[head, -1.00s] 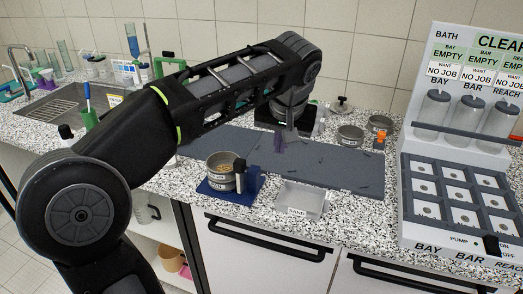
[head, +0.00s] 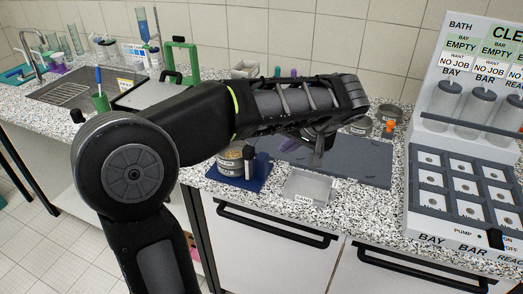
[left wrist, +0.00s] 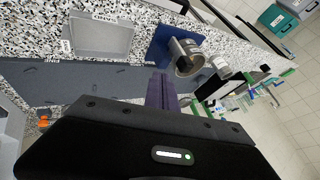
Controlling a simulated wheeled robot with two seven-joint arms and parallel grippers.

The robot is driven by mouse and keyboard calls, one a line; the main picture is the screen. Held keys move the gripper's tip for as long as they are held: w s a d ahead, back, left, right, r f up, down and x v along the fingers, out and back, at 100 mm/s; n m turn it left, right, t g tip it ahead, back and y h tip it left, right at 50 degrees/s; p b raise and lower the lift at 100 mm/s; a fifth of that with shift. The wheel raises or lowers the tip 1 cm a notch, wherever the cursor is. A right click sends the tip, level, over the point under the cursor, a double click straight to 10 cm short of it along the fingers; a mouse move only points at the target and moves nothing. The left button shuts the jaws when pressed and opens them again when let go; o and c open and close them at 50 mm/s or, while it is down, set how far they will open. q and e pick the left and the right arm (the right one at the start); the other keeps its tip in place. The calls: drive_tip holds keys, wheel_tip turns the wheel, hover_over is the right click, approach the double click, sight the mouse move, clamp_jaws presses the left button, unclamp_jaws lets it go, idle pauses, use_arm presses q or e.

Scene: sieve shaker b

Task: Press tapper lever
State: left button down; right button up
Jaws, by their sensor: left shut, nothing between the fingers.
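The sieve shaker has a dark blue base (head: 228,182) on the counter, with a round metal sieve stack (head: 230,163) holding tan grains. A black upright part (head: 249,158), which looks like the tapper lever, stands at the stack's right side beside a blue block (head: 262,165). In the left wrist view the fingers (left wrist: 161,92) point toward the blue base (left wrist: 160,48), next to the metal stack (left wrist: 187,56). The fingers look apart from the shaker. My right gripper is out of view.
A clear tray (head: 308,186) sits right of the shaker, in front of the grey mat (head: 350,165). A white rack with BATH and BAY labels (head: 460,150) bounds the right. The sink (head: 85,85) is at left.

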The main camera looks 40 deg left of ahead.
sight(249, 163)
use_arm(q)
drive_tip(key=a+f+p, duration=0.3)
drive_tip(key=a+f, duration=0.3)
drive_tip(key=a, duration=0.2)
drive_tip(key=shift+w+a+f, duration=0.2)
